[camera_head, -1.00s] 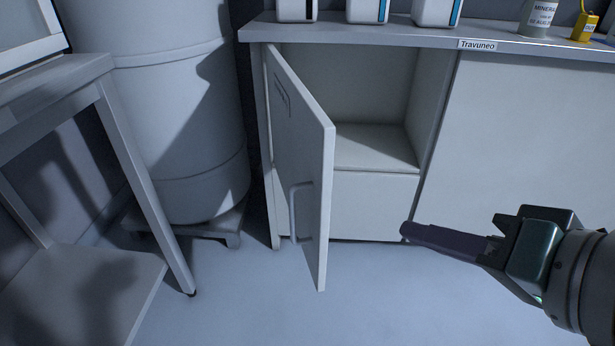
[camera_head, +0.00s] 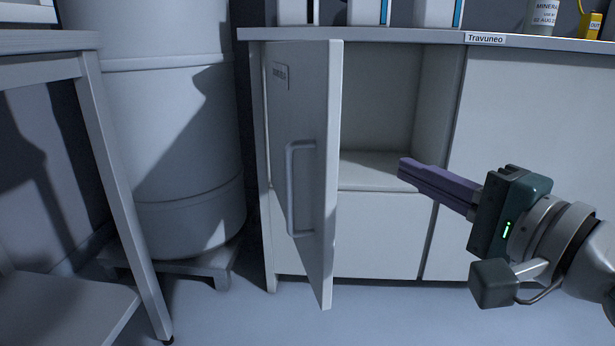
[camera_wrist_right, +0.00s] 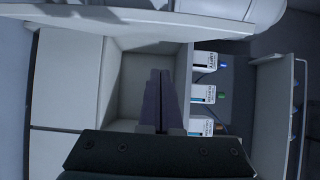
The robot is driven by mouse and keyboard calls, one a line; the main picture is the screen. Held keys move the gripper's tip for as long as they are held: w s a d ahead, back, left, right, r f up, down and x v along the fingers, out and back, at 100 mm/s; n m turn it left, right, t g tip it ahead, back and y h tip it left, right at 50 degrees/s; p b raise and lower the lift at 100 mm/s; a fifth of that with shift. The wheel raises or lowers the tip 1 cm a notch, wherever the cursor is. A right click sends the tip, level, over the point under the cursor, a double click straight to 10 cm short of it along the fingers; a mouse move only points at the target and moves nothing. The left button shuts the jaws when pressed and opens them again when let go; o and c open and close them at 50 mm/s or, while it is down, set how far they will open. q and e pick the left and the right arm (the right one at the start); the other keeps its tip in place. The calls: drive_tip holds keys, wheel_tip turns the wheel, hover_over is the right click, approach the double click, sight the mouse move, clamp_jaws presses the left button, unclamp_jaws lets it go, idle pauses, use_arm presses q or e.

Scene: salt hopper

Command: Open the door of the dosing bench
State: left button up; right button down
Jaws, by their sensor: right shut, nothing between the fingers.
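The door (camera_head: 302,130) of the dosing bench (camera_head: 385,36) stands open, hinged on its left side and swung out toward me. Its bar handle (camera_head: 292,190) is on the outer face, which is turned to the left. Behind the door an empty compartment (camera_head: 375,100) shows. My right gripper (camera_head: 405,168) is shut and empty, in front of the opening, to the right of the door and apart from it. In the right wrist view its purple fingers (camera_wrist_right: 160,90) lie together, pointing into the compartment (camera_wrist_right: 135,70). My left gripper is not in view.
A large pale drum (camera_head: 170,120) stands on a low base left of the bench. A table or frame (camera_head: 115,180) is at the far left. White containers (camera_head: 370,12), a grey bottle (camera_head: 543,16) and a yellow item (camera_head: 590,25) stand on the bench top. The floor in front is clear.

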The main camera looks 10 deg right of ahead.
use_arm(q)
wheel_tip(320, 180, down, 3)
drive_tip(key=b, duration=0.2)
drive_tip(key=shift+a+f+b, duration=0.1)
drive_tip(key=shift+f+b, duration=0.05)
drive_tip(key=shift+b, duration=0.15)
use_arm(e)
drive_tip(key=w+a, duration=0.4)
drive_tip(key=a, duration=0.1)
drive_tip(key=shift+a, duration=0.25)
drive_tip(key=shift+w, duration=0.1)
drive_tip(key=shift+a, duration=0.1)
